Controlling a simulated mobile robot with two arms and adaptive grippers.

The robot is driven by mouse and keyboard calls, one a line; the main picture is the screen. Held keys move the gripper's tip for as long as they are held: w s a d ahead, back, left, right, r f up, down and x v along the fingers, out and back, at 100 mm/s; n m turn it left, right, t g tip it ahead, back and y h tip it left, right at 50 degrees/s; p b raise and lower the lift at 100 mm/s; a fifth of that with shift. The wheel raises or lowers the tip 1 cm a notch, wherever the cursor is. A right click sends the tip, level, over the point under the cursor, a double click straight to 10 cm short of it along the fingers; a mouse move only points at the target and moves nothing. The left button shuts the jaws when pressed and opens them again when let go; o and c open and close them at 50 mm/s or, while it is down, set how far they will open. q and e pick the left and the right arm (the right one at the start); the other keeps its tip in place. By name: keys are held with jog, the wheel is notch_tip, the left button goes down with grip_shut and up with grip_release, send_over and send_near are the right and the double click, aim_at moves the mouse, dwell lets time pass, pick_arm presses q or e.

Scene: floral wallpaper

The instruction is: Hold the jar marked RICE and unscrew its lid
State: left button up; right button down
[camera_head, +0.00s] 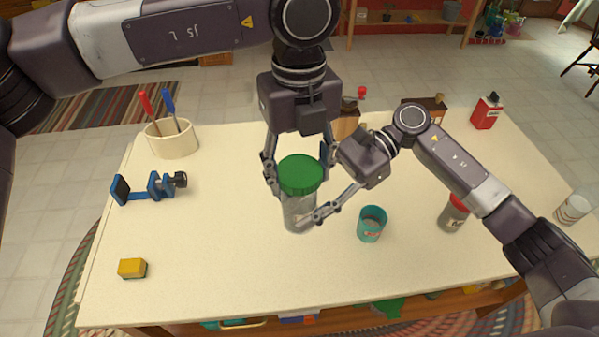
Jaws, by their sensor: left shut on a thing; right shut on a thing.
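A clear jar (297,215) with a ribbed green lid (301,172) stands upright on the table. No lettering can be read on its visible side. My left gripper (299,182) comes down from above, its fingers on both sides of the green lid, shut on it. My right gripper (316,196) comes in from the right and is shut on the jar's body below the lid. One of its fingers crosses the jar's front; the other is partly hidden. The lid sits on the jar's top; whether it is loosened cannot be told.
A red-lidded jar (453,213) and a teal cup (371,224) stand to the right. A blue clamp (150,188), a yellow sponge (131,268) and a cream pot (172,143) with screwdrivers are left. A red can (487,111) stands at the back right. The front middle is clear.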

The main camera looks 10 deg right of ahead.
aim_at(300, 171)
pick_arm(q)
jog(key=shift+r, duration=0.6)
jog(key=shift+r, duration=2.05)
pick_arm(e)
jog(key=shift+r, duration=0.1)
